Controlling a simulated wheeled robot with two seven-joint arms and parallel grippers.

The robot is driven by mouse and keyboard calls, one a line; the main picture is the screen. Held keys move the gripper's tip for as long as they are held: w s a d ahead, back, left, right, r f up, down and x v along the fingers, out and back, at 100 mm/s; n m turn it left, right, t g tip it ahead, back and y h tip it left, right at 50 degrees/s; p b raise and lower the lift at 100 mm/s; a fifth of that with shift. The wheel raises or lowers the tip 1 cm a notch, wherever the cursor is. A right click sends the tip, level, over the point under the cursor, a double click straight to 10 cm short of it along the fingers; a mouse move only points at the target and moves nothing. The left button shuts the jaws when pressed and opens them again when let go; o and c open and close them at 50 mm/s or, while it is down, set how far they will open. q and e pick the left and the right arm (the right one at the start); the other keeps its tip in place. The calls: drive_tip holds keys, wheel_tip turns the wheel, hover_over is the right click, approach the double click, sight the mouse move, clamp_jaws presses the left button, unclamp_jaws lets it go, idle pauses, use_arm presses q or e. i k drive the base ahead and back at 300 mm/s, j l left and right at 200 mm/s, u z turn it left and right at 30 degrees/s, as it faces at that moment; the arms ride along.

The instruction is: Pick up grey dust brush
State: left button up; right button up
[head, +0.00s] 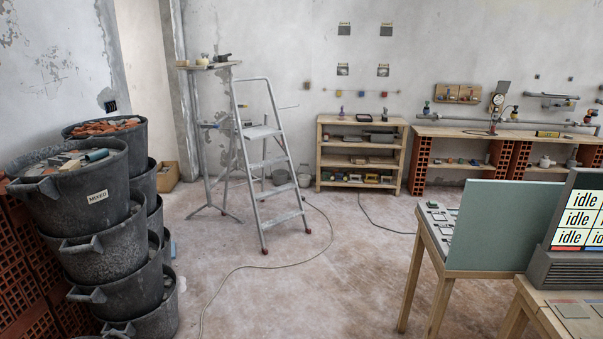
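I cannot make out a grey dust brush for certain in the head view. Small dark items (221,58) lie on the tall stand's top board at the back left, too small to name. Small items also fill the wooden shelf unit (362,119) at the back, and none is clearly a brush. Neither of my grippers is in view.
Stacked black buckets (85,240), the top ones full of rubble, stand at the left. A grey stepladder (268,160) stands in the middle. A cable (232,272) crosses the otherwise open floor. Wooden tables (432,262) with a green board (497,225) and "idle" display (580,215) are at right.

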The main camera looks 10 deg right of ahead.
sight(386, 116)
drive_tip(key=i+l, duration=0.1)
drive_tip(key=i, duration=0.9)
drive_tip(key=i+l+z, duration=0.1)
drive_tip(key=i, duration=0.9)
drive_tip(key=i+z, duration=0.15)
drive_tip(key=i, duration=0.45)
drive_tip(key=i+z, duration=0.15)
drive_tip(key=i, duration=0.5)
drive_tip(key=i+z, duration=0.1)
drive_tip(key=i, duration=0.5)
drive_tip(key=i+j+z, duration=0.15)
drive_tip(key=i, duration=0.5)
drive_tip(key=i+z, duration=0.5)
drive_tip(key=i, duration=0.6)
drive_tip(key=i+l+u, duration=0.4)
drive_tip(key=i, duration=0.3)
drive_tip(key=i+l+u, duration=0.35)
drive_tip(key=i+l, duration=0.25)
drive_tip(key=l, duration=0.15)
